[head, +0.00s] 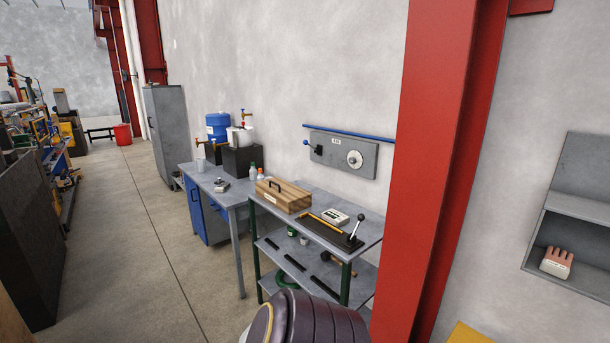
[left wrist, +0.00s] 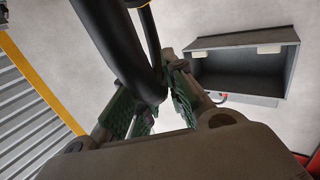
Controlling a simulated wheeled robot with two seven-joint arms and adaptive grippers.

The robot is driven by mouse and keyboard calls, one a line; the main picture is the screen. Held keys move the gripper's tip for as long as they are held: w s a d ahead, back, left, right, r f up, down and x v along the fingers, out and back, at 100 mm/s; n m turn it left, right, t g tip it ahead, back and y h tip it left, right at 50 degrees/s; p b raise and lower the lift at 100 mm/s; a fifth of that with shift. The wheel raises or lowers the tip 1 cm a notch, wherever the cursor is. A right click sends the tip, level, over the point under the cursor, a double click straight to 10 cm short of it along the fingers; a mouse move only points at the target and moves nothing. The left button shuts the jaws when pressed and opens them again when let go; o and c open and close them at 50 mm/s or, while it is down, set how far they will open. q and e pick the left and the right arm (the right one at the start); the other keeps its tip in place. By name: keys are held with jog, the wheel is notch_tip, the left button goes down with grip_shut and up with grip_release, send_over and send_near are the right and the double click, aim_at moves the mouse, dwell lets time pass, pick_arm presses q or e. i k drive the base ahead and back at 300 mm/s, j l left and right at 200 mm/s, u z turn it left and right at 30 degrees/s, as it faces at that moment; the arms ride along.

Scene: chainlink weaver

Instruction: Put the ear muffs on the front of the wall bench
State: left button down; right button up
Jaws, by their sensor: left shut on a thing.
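My left gripper (left wrist: 155,100) has green-padded fingers shut on a thick black curved band with a small yellow line, which looks like part of the ear muffs (left wrist: 122,40). The rest of the ear muffs runs out of the top of the left wrist view. In the head view, a grey-topped bench with green legs (head: 368,232) stands against the wall. Another grey bench with blue cabinet doors (head: 196,218) stands farther left along the same wall. I cannot tell which one is the wall bench. Neither gripper shows in the head view.
A wooden box (head: 284,196), a dark tray (head: 318,232) and a lever (head: 356,228) crowd the near bench's top. A red column (head: 430,170) rises right of it. A grey wall shelf (head: 590,215) holds a glove (head: 556,264). The floor (head: 150,235) at left is clear.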

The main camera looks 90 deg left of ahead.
aim_at(238, 196)
jog(key=j+u, duration=0.3)
jog(key=j, duration=0.2)
jog(key=j+u, duration=0.35)
jog(key=j, duration=0.15)
jog(key=j+u, duration=0.3)
jog(key=j, duration=0.25)
jog(key=i+j+u, duration=0.1)
jog(key=j+u, duration=0.25)
jog(key=i+j+u, duration=0.15)
jog(key=j+u, duration=0.15)
jog(key=j, duration=0.25)
jog(key=i+j+u, duration=0.5)
jog(key=j+u, duration=0.15)
jog(key=j, duration=0.15)
jog(key=i+j+u, duration=0.35)
jog(key=k+l, duration=0.05)
jog(key=k, duration=0.05)
